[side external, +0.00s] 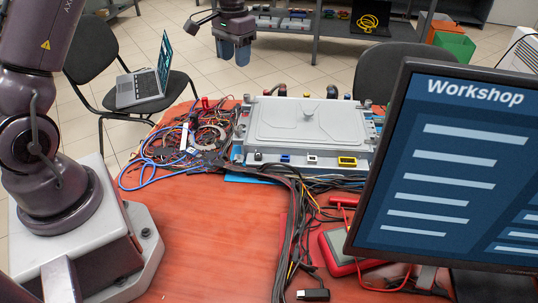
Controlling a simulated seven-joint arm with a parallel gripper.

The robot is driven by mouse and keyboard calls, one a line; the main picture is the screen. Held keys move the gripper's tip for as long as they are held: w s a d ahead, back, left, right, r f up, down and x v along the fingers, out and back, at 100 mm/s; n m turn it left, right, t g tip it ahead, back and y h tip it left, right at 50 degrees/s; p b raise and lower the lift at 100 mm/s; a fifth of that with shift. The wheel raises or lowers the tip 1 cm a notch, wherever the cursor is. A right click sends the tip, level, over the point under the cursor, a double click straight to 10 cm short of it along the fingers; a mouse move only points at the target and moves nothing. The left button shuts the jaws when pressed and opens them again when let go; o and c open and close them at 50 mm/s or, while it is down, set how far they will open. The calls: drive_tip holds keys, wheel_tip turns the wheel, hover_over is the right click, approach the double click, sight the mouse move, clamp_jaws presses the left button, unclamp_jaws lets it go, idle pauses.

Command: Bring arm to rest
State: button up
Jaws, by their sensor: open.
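My gripper (233,50) hangs at the top of the side external view, left of centre, with its fingers pointing down. It is open, its two fingertips apart, and nothing shows between them. It is clear of the grey lidded unit (312,122), which sits on the red table (215,225) below and to the right. Small coloured fittings stand along the unit's back edge, and blue, white and yellow sockets show on its front edge. What the fittings are is too small to tell.
Tangled wires (180,150) lie left of the unit, and a black cable bundle (293,215) runs to the table's front. A monitor (450,165) hides the right side. A red-and-grey meter (345,250) lies beside it. A laptop (140,88) rests on a chair behind.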

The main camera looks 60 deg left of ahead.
drive_tip(key=s+d+r+m+t, duration=0.1)
drive_tip(key=s+d+r+t, duration=0.1)
drive_tip(key=s+d+r, duration=0.2)
drive_tip(key=s+d+r+t, duration=0.2)
drive_tip(key=s+d+r, duration=0.2)
drive_tip(key=s+d, duration=0.4)
drive_tip(key=s+d+r+m+t, duration=0.1)
drive_tip(key=s+d+r, duration=0.4)
drive_tip(key=s, duration=0.5)
drive_tip(key=shift+s+d+m+t, duration=0.3)
drive_tip(key=shift+s+d+t, duration=0.1)
drive_tip(key=shift+d, duration=0.15)
